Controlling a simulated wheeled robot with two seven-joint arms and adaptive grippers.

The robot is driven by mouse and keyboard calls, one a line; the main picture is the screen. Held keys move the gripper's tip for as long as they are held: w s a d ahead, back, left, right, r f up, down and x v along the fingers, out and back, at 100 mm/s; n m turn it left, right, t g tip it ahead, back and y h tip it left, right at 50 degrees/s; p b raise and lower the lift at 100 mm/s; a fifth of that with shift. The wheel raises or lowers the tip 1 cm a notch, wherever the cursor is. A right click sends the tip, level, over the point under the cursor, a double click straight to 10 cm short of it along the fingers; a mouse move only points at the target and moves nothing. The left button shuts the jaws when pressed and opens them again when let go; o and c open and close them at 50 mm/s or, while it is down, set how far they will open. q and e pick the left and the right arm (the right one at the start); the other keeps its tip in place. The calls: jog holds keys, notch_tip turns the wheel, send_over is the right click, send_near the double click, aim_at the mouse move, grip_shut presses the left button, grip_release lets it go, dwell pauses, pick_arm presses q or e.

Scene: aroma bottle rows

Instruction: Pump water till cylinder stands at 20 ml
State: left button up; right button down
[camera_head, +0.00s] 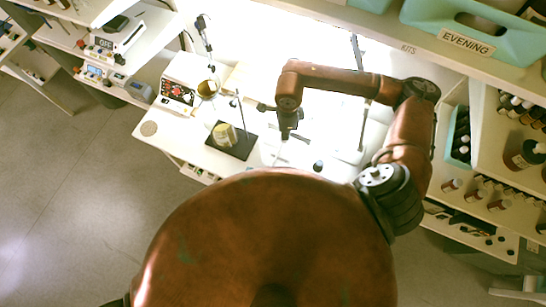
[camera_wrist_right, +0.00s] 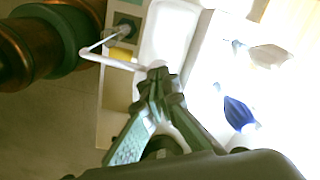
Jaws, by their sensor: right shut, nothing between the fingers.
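My right gripper (camera_head: 286,136) reaches over the white bench, pointing down. In the right wrist view its fingers (camera_wrist_right: 157,72) are together with nothing between them. A thin white bent spout (camera_wrist_right: 110,42) is close to the fingertips in that view; I cannot tell whether they touch it. In the head view a thin pale tube (camera_head: 278,153) shows just below the gripper. A glossy blue object (camera_wrist_right: 238,113) lies right of the fingers in the wrist view. The measuring cylinder and its water level cannot be made out in the glare. My left gripper is not in view.
On the white bench (camera_head: 160,128), a pale cup (camera_head: 224,135) stands on a dark stand base (camera_head: 240,150). A white device (camera_head: 180,95) and an amber vessel (camera_head: 207,89) are behind it. Shelves with brown bottles (camera_head: 525,155) are at right. An "EVENING" bin (camera_head: 415,13) is above.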

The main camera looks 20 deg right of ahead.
jog(key=shift+f, duration=0.2)
jog(key=shift+r, duration=0.1)
jog(key=shift+r+p, duration=0.35)
jog(key=shift+r, duration=1.25)
jog(key=shift+f+b, duration=1.4)
jog(key=shift+b, duration=0.1)
jog(key=shift+r, duration=0.1)
jog(key=shift+r+p, duration=0.6)
jog(key=shift+r, duration=0.7)
